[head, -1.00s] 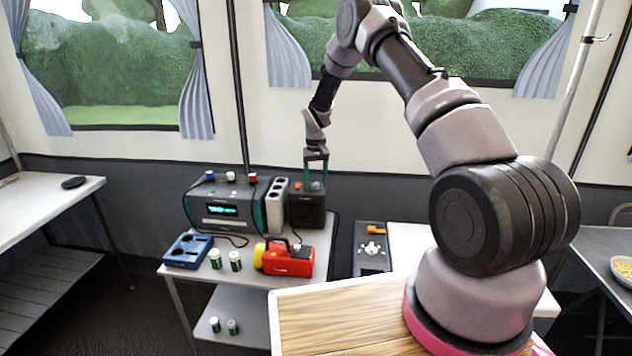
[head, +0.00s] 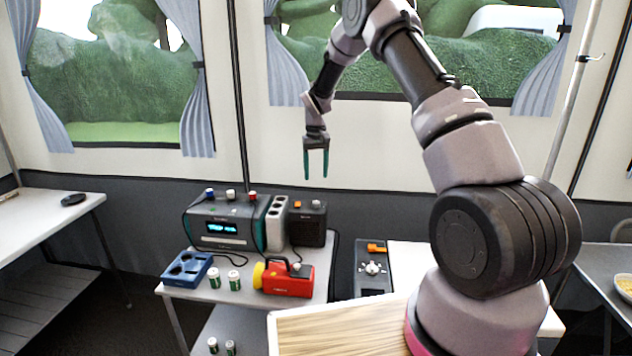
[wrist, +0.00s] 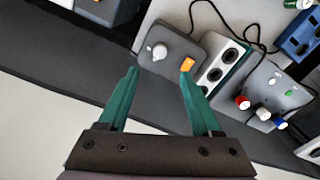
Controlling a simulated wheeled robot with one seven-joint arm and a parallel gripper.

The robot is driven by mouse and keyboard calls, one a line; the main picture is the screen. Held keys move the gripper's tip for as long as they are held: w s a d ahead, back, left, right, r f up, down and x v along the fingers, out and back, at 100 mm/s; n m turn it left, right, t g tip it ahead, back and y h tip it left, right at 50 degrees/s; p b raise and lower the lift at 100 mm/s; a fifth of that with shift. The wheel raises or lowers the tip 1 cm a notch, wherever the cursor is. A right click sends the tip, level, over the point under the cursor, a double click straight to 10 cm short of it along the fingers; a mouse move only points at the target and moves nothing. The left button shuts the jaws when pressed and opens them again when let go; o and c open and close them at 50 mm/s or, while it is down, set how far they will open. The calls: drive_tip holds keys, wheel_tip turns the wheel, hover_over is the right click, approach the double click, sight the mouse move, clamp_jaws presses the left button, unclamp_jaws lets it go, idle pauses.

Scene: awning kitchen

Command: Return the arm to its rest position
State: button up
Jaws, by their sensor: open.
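My gripper (head: 316,166) is open and empty, with its two green fingers pointing down in the head view. It hangs above and apart from a black box with an orange switch and a knob (head: 308,227) at the back of the small table. The wrist view shows both fingers (wrist: 160,80) spread apart with nothing between them. The same black box (wrist: 168,55) lies beyond the fingertips there. My arm reaches up from its base at the right and bends down to the gripper.
A dark panel (head: 372,268) stands to the right. Space around the raised gripper is clear.

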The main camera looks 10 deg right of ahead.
drive_tip(key=shift+r, duration=0.15)
drive_tip(key=s+d+r+m+t, duration=0.1)
drive_tip(key=s+r, duration=0.4)
drive_tip(key=r, duration=0.3)
drive_tip(key=s+d+r+m+t+y, duration=0.1)
drive_tip(key=s+d+r, duration=0.1)
drive_tip(key=s+r, duration=0.45)
drive_tip(key=s+d+r+t, duration=0.1)
drive_tip(key=s+r, duration=0.2)
drive_tip(key=r, duration=0.7)
drive_tip(key=s+d+r+m+t, duration=0.1)
drive_tip(key=s+r+t, duration=0.1)
drive_tip(key=s, duration=1.1)
drive_tip(key=s+d+r+m+t+y, duration=0.1)
drive_tip(key=s+r, duration=0.3)
drive_tip(key=s, duration=0.9)
drive_tip(key=shift+d+r+m+t, duration=0.15)
drive_tip(key=shift+r+m+t, duration=0.25)
drive_tip(key=shift+m+t, duration=0.2)
